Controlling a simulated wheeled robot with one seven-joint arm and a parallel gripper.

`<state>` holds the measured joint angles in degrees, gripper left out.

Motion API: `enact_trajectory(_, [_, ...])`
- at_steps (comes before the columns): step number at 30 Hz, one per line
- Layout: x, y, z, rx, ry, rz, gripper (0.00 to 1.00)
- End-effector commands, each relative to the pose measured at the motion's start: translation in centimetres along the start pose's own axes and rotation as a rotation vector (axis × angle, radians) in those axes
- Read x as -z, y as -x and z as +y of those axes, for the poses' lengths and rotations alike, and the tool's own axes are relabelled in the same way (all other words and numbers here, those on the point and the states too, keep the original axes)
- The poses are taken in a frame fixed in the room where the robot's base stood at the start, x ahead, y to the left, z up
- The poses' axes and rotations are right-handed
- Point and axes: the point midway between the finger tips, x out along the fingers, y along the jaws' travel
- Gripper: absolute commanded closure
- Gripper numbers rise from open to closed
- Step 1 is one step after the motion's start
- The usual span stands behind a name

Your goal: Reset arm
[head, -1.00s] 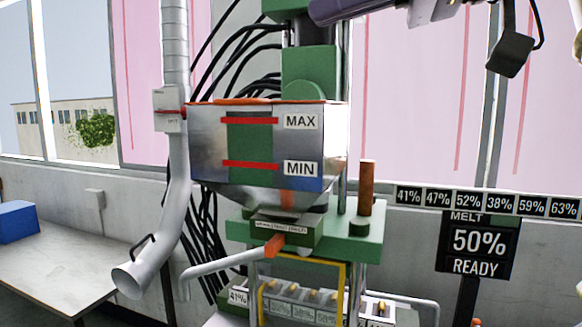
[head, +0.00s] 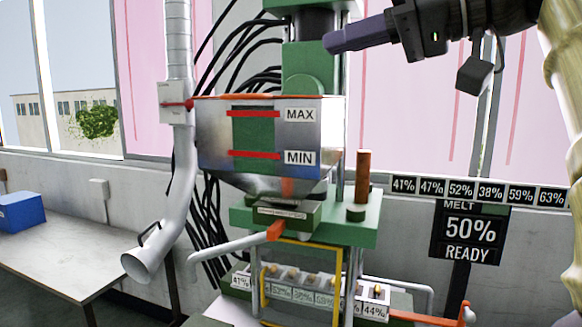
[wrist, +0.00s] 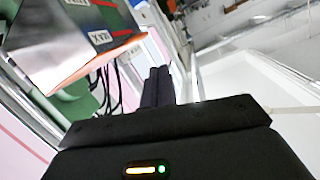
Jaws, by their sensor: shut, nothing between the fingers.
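My gripper (head: 331,43) is at the top right of the head view, pointing left, its dark purple fingers together and empty. It is in front of the upper part of the green moulding machine, above and right of the metal hopper (head: 217,155) with MAX and MIN marks. In the wrist view the shut fingers (wrist: 157,72) show at the middle, with the hopper's orange rim (wrist: 85,65) at the upper left. The fingers touch nothing that I can see.
A row of labelled sockets (head: 305,291) sits low in the machine. A melt display (head: 470,232) reads 50% READY. A grey pipe (head: 178,200) with a red-handled valve stands left of the hopper. A bench (head: 75,255) with a blue box (head: 20,212) is far left.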

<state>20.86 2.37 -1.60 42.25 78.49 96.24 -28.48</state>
Motion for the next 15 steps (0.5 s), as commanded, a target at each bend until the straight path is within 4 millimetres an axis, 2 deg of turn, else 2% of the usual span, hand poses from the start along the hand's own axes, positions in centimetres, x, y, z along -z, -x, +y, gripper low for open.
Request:
enact_trajectory(5, [-0.8,-1.3,4.9,-0.079,-0.16,0.003,1.0])
enact_trajectory(8, [-2.2,-2.4,8.4,-0.145,-0.274,-0.004,1.0])
enact_trajectory(11, [-4.5,-3.6,12.3,-0.227,-0.395,-0.025,1.0])
enact_trajectory(15, [-9.1,-5.1,17.1,-0.351,-0.543,-0.074,1.0])
